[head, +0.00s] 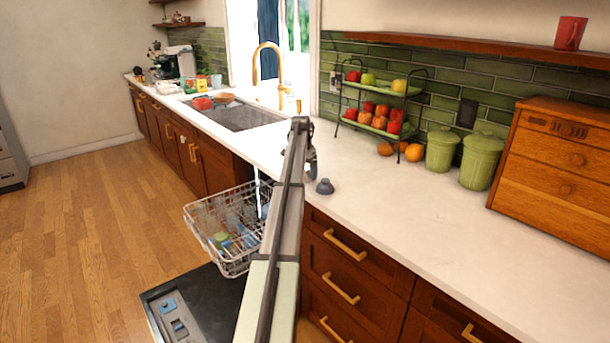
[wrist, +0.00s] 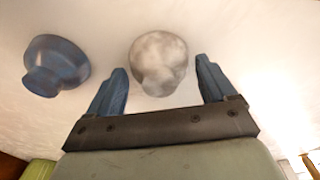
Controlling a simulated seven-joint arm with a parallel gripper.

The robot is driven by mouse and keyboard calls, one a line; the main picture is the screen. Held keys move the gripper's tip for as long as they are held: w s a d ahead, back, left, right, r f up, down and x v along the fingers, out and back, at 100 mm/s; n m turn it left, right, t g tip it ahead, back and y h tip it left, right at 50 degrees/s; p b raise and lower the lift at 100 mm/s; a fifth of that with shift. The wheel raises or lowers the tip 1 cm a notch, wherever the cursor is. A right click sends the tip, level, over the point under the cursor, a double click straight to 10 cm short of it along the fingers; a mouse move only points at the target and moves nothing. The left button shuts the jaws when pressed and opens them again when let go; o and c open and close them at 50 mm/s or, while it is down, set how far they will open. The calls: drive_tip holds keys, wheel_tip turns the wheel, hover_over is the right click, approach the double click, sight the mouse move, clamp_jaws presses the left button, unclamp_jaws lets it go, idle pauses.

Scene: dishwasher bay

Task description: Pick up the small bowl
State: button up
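A small, rounded, pale marbled bowl-like piece (wrist: 158,60) sits on the white counter in the wrist view, just ahead of and between my fingertips. A blue-grey bowl-like piece (wrist: 55,66) with a narrower foot-like part stands to its left. A small dark blue-grey piece (head: 325,187) shows on the counter in the head view, right beside my gripper. My gripper (wrist: 160,72) is open, its two blue fingers apart with no visible contact on either piece. In the head view my arm hides most of the gripper, and I cannot make out the marbled piece there.
The open dishwasher rack (head: 222,228) holds dishes below the counter edge. The sink (head: 235,115) is beyond. A tiered fruit stand (head: 380,105), green canisters (head: 482,160) and a wooden box (head: 555,160) line the back. The counter's (head: 420,215) right front is clear.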

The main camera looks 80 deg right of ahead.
drive_tip(key=c, duration=0.8)
